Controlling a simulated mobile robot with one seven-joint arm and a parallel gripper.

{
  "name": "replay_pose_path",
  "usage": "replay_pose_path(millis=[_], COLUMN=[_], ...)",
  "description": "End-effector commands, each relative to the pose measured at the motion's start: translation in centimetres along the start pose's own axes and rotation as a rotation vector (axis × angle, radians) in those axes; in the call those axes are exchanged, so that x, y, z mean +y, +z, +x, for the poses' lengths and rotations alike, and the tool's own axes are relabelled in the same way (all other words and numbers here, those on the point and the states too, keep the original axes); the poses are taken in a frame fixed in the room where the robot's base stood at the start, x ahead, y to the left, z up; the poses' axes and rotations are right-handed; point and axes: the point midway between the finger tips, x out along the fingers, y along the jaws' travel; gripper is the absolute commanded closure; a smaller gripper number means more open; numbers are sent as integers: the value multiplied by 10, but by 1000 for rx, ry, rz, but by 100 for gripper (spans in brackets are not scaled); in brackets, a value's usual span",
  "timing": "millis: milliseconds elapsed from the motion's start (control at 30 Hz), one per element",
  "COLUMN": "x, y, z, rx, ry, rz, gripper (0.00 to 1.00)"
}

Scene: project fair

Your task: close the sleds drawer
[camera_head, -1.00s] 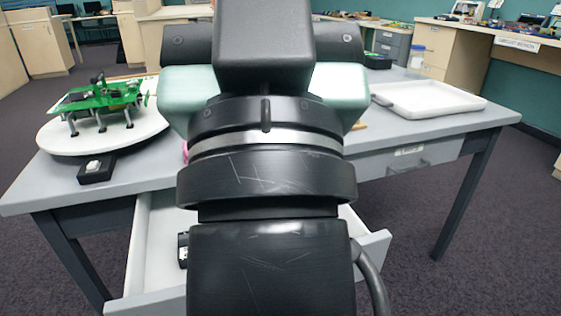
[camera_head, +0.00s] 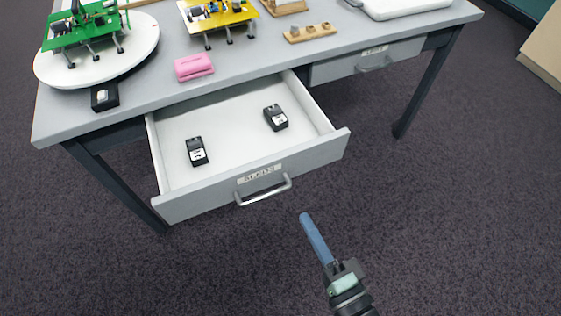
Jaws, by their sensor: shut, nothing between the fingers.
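The sleds drawer (camera_head: 248,179) is pulled out from under the left half of the grey table. Its front carries a label that reads as SLEDS and a silver handle (camera_head: 263,192). Two small black blocks with pale labels lie inside, one at the left (camera_head: 196,151) and one at the right (camera_head: 276,117). My gripper (camera_head: 306,220) is at the lower right of the drawer front, apart from it, over the dark carpet. Its long blue end points up and left toward the drawer front. It is shut and empty.
A second drawer (camera_head: 340,69) at the right is shut. On the table (camera_head: 150,103) are a white round stand (camera_head: 125,62) with a green model, a yellow model (camera_head: 218,14), a pink block (camera_head: 193,66), a wooden holder (camera_head: 310,33) and a white tray. The front carpet is clear.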

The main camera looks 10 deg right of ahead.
Motion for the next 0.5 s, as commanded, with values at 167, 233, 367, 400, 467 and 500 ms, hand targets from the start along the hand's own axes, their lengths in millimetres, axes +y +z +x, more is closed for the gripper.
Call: replay_pose_path(millis=[167,233,367,400,467,500], x=[4,4,3,3,3,2], y=[1,1,1,1,1,0], z=[-9,-1,22,31,44,53], rx=[19,18,16,15,15,16], ry=[-14,-16,-17,-18,-16,-17], rz=[58,57,55,55,53,53], gripper=[100,100,100,100,100,100])
